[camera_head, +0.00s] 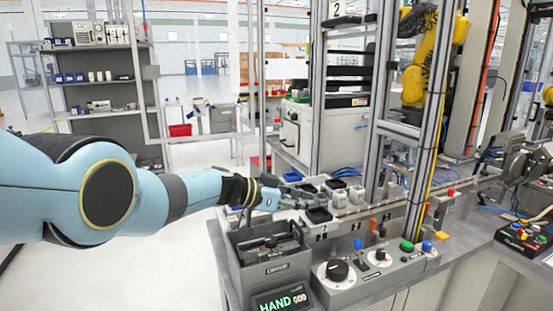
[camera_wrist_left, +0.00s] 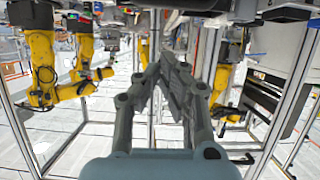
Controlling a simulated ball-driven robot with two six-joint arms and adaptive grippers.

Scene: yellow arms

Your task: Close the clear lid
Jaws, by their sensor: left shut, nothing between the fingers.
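I cannot make out a clear lid with certainty in either view. A dark grey open-topped box (camera_head: 270,268) with dark parts inside stands at the front left of the bench. My left gripper (camera_head: 300,192) is above and behind this box, beside the row of small dark trays (camera_head: 318,215). In the left wrist view its grey fingers (camera_wrist_left: 160,68) come together at the tips, shut and empty. My right gripper is in neither view.
A control panel (camera_head: 345,288) with knobs and coloured buttons lies right of the box. An upright metal frame post (camera_head: 415,180) rises behind it. A yellow robot arm (camera_head: 430,60) hangs beyond. Grey shelving (camera_head: 95,95) stands at the back left, with clear floor in front.

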